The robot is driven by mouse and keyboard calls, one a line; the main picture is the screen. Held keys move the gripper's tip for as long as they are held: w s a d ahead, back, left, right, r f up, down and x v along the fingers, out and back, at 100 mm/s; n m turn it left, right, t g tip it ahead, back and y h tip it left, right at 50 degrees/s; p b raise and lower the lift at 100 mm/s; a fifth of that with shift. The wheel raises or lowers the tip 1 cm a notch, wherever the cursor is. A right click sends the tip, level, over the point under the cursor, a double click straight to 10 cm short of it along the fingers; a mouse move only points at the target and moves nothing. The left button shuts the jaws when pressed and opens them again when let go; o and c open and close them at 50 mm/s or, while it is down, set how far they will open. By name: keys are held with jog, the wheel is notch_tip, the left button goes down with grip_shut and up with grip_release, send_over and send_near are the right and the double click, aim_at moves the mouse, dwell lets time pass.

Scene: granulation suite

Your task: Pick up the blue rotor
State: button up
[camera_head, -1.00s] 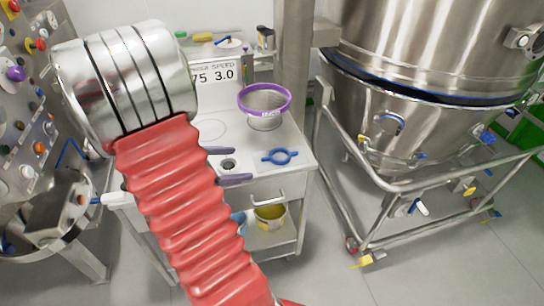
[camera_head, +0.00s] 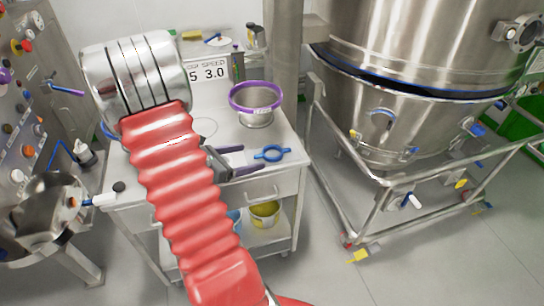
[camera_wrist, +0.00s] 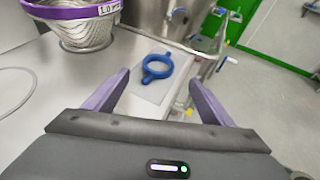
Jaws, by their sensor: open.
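The blue rotor (camera_head: 272,153) is a small ring with two short arms. It lies flat near the right edge of the white cart top (camera_head: 282,128). In the wrist view the blue rotor (camera_wrist: 157,68) lies ahead, on a pale mat or board, between the lines of the two fingers. My gripper (camera_head: 252,159) is open, with purple fingers pointing right toward the rotor and stopping short of it. In the wrist view my gripper (camera_wrist: 158,88) is empty, its fingers spread on either side. My red-sleeved arm hides the left part of the cart top.
A purple-rimmed sieve (camera_head: 254,99) stands behind the rotor, left of it in the wrist view (camera_wrist: 85,27). A large steel vessel (camera_head: 400,125) in a railed frame stands right. A yellow bucket (camera_head: 264,214) sits below.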

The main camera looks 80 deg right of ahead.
aim_at(279, 151)
jog(key=shift+x, duration=2.7)
jog(key=shift+s+d+f, duration=0.1)
jog(key=shift+x, duration=2.45)
jog(key=shift+c, duration=0.7)
jog(key=c, duration=1.2)
